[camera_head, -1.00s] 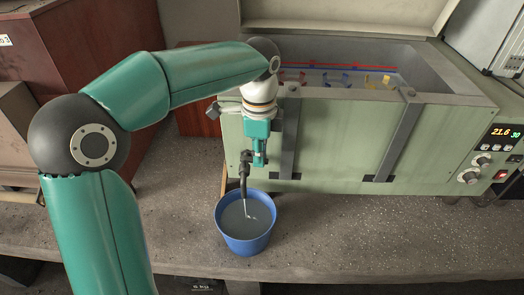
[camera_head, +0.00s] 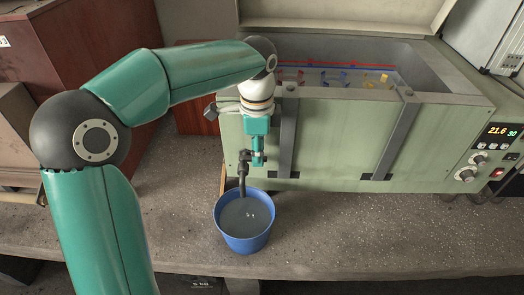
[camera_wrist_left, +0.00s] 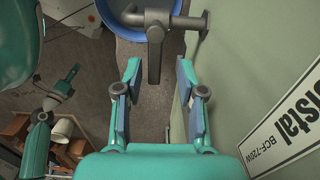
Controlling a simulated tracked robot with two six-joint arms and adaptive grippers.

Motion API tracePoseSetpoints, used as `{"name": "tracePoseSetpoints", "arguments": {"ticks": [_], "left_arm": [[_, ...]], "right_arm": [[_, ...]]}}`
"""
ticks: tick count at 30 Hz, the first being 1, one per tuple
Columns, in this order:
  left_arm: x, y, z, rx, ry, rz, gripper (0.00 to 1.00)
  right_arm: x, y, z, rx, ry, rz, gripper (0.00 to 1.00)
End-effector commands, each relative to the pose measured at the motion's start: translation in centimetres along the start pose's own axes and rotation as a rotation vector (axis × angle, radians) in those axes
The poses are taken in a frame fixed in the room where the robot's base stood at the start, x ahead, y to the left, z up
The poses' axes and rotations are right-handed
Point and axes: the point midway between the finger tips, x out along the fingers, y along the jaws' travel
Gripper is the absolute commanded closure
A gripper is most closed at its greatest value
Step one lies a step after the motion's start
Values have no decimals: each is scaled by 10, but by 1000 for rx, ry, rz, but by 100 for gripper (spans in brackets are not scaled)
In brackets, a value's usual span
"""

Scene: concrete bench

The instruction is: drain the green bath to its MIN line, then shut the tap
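The green bath (camera_head: 340,150) stands open on the bench. Inside, a red line (camera_head: 350,65) runs above a blue line (camera_head: 325,70); the water lies near the blue one, the exact level too small to tell. The tap (camera_head: 243,172) hangs from its front left over a blue bucket (camera_head: 245,246) holding grey water; no stream shows. In the left wrist view the tap's lever (camera_wrist_left: 154,60) stands crosswise to its pipe (camera_wrist_left: 185,22). My left gripper (camera_wrist_left: 158,75) is open, a finger on each side of the lever's end, with gaps. My right gripper is not in view.
The bath's control panel (camera_head: 496,140) reads 21.6 and 30 at the right. Coloured racks (camera_head: 335,78) sit in the water. A red-brown cabinet (camera_head: 100,45) stands at the left. The speckled bench (camera_head: 370,235) is clear right of the bucket.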

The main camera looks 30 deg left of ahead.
Motion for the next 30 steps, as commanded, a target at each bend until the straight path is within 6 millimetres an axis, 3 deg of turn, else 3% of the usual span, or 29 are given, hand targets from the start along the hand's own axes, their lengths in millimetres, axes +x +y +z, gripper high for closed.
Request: {"name": "tracePoseSetpoints", "arguments": {"ticks": [11,17,24,30], "left_arm": [[-6,1,-1,2,-1,6,60],[-36,0,-2,2,0,3,60],[-84,-1,-3,2,1,2,60],[-109,-2,-2,2,-1,4,60]], "right_arm": [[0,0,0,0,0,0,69],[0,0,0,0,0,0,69],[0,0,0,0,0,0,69],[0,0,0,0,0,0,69]]}}
